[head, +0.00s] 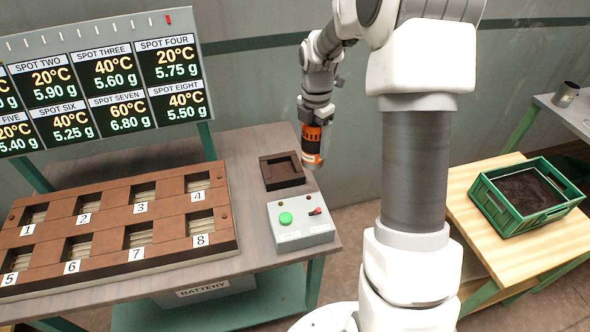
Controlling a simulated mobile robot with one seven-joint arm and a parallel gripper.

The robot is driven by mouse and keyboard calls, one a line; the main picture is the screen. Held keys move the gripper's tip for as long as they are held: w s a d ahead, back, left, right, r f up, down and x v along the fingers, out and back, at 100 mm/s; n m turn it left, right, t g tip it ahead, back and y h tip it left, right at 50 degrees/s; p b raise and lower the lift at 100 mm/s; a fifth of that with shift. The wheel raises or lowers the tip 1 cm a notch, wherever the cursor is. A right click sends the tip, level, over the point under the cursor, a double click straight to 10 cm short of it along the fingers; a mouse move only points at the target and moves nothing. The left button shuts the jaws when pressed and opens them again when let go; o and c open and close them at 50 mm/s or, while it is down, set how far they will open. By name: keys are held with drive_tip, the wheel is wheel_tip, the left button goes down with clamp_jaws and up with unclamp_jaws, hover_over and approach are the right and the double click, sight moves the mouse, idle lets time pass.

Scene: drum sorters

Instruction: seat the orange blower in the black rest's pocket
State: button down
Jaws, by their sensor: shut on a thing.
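My gripper (317,118) points down at the right end of the grey table and is shut on the orange blower (312,146). The blower is an orange and black cylinder, held roughly upright just to the right of the black rest. Its lower end is close to the table's right edge; I cannot tell how high it is. The black rest (284,182) is a dark square block with an open pocket that looks empty. The fingers are small and partly hidden at the top of the blower.
A grey control box (301,222) with a green button and red switch stands in front of the rest. A brown block (120,222) with numbered slots fills the table's left. A display panel (100,82) stands behind it. A green crate (527,196) sits on a wooden table at right.

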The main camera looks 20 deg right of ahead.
drive_tip(key=shift+w+d, duration=0.15)
drive_tip(key=shift+d, duration=0.15)
drive_tip(key=shift+w+a+f+b, duration=0.1)
drive_tip(key=shift+w+a+f, duration=1.05)
drive_tip(key=shift+w+f, duration=0.55)
drive_tip(key=shift+w+a+f+b, duration=0.15)
drive_tip(key=shift+w+a+f, duration=1.15)
drive_tip(key=shift+f, duration=0.65)
drive_tip(key=shift+w+a+f+b, duration=0.1)
drive_tip(key=shift+w+a+f, duration=0.95)
drive_tip(key=shift+w+f, duration=0.65)
drive_tip(key=shift+s+f, duration=0.15)
drive_tip(key=shift+f, duration=0.15)
unclamp_jaws()
